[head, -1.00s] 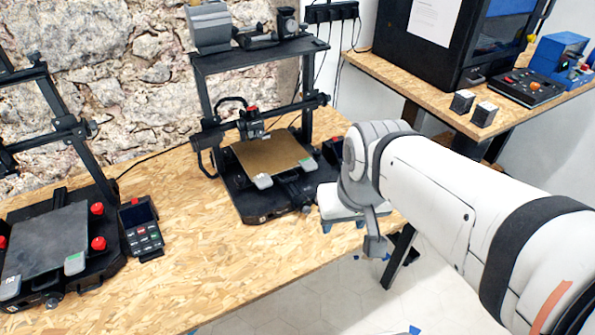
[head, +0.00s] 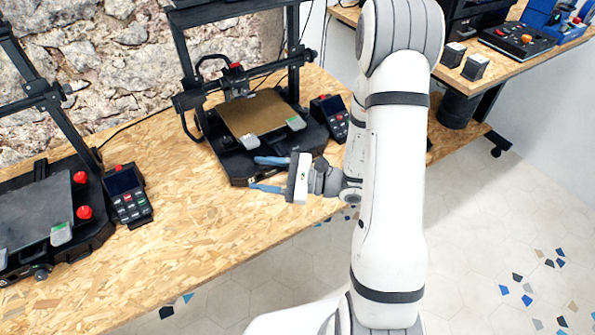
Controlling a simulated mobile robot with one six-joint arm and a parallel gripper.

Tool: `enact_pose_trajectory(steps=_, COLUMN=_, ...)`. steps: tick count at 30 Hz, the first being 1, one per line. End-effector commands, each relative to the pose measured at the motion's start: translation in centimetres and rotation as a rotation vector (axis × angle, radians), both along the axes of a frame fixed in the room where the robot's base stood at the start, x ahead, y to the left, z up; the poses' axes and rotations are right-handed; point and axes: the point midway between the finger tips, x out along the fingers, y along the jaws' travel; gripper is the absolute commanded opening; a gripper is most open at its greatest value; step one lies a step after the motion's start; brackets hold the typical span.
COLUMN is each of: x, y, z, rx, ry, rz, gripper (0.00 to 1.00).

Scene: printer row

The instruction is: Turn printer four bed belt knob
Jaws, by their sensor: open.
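A black printer (head: 205,130) with a brown bed plate (head: 258,113) stands near the table's front edge. No number is legible on it, so I cannot tell if it is printer four. My gripper (head: 257,174) is in front of this printer, pointing left, with its two blue fingers apart and nothing between them. The hand covers part of the printer's front edge, and I cannot make out a bed belt knob there. A second printer (head: 93,225) with a grey bed plate stands at the left, with a small dark knob (head: 42,273) at its front.
Control boxes with screens stand right of each printer, one by the left printer (head: 128,197) and one by the brown-bed printer (head: 331,118). The wooden table (head: 190,240) is bare at the front. A second table (head: 345,14) stands at the back right.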

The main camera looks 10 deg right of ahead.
Motion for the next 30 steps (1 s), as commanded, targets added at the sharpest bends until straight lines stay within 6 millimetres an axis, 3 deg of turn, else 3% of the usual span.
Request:
enact_pose_trajectory(steps=3, x=3.1, y=-3.3, z=-4.6, rx=0.095, ry=0.077, rz=-0.254, gripper=0.49)
enact_pose_trajectory(steps=6, x=4.7, y=-6.4, z=-8.5, rx=0.135, ry=0.118, rz=-0.461, gripper=0.49)
enact_pose_trajectory(steps=9, x=5.2, y=-9.3, z=-12.0, rx=0.143, ry=0.147, rz=-0.637, gripper=0.49)
enact_pose_trajectory(steps=13, x=5.1, y=-12.1, z=-15.3, rx=0.129, ry=0.167, rz=-0.798, gripper=0.49)
enact_pose_trajectory(steps=20, x=5.4, y=-13.6, z=-17.1, rx=0.111, ry=0.172, rz=-0.893, gripper=0.49)
enact_pose_trajectory(steps=30, x=10.3, y=-11.9, z=-17.0, rx=0.112, ry=0.172, rz=-0.890, gripper=0.49)
